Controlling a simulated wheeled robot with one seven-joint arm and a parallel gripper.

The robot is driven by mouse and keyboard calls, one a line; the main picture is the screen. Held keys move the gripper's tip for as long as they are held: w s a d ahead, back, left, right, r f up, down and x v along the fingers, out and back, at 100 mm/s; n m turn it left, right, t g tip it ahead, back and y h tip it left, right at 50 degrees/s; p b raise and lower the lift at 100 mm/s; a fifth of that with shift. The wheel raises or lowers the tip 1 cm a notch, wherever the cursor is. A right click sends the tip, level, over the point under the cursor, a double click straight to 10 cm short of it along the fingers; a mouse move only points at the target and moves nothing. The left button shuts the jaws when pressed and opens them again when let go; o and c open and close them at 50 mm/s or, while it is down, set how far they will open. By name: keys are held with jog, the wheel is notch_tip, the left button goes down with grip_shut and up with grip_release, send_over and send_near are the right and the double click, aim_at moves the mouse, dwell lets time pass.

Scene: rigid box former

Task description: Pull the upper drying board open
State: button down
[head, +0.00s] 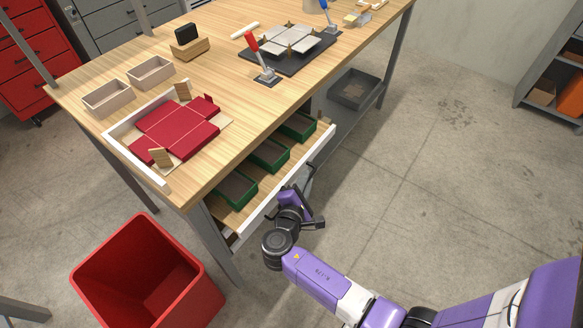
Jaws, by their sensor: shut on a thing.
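The upper drying board (236,211) is a wooden board with a white front edge, under the bench top. It sticks out partway past the bench's front edge. Several green trays (269,155) stand on it. My gripper (307,184) is at the board's white front, near the middle of its length. It is shut on what appears to be the board's front or its handle. The arm and the fingers hide the exact contact.
The wooden bench top (225,75) carries red panels (175,128) in a white frame and a dark fixture (285,52) with a red-handled clamp. A red bin (148,270) stands at the lower left. A grey crate (354,89) sits below the bench. Floor to the right is clear.

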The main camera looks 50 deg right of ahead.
jog(key=s+p, duration=0.3)
jog(key=s, duration=1.5)
jog(key=shift+s+d, duration=0.25)
jog(key=shift+s, duration=0.15)
jog(key=c, duration=1.8)
grip_release()
jog(key=shift+o, duration=0.2)
jog(key=v, duration=0.7)
jog(key=shift+s+a, duration=0.2)
jog(key=shift+a, duration=0.15)
